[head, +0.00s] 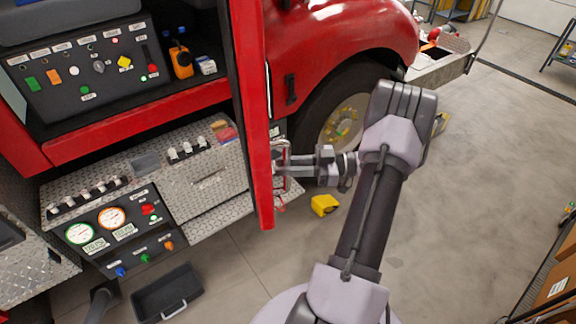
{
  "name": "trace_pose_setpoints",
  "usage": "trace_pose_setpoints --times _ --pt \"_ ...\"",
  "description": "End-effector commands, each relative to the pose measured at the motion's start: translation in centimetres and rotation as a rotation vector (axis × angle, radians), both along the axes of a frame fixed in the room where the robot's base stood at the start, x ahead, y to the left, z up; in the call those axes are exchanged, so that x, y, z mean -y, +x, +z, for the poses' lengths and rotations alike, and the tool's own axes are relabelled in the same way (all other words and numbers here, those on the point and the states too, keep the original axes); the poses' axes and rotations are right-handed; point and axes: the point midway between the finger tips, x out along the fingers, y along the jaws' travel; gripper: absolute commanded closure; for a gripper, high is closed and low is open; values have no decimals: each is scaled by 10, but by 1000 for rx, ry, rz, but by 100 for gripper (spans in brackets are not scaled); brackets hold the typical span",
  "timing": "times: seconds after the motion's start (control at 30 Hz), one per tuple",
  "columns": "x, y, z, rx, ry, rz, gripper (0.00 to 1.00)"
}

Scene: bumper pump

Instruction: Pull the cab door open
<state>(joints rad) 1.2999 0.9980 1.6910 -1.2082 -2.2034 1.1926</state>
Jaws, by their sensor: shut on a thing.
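The red cab door (256,110) stands swung out and is seen nearly edge-on as a tall red strip. The cab interior shows to its left and the red fender to its right. A metal handle (284,152) sits on the right side of the door, near its lower part. My gripper (287,164) reaches in from the right and is shut on the door handle. The fingertips are small here and partly merge with the handle.
A yellow wheel chock (325,205) lies on the floor below my gripper. The front wheel (346,128) is behind my arm. A black tray (167,293) lies at the lower left. Shelving with boxes (556,285) stands at the right.

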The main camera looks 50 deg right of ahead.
Motion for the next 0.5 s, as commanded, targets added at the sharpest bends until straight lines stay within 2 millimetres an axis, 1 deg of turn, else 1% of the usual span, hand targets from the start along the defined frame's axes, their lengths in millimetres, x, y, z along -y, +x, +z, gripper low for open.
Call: trace_pose_setpoints --times 0.03,0.07,0.1,0.17,0.5 --pt "1 1 1 1 -1 -2 100" --pt "1 1 1 1 -1 -2 78" --pt "1 1 1 1 -1 -2 70" --pt "1 1 1 1 -1 -2 59" --pt "2 -1 1 1 -1 -2 59"
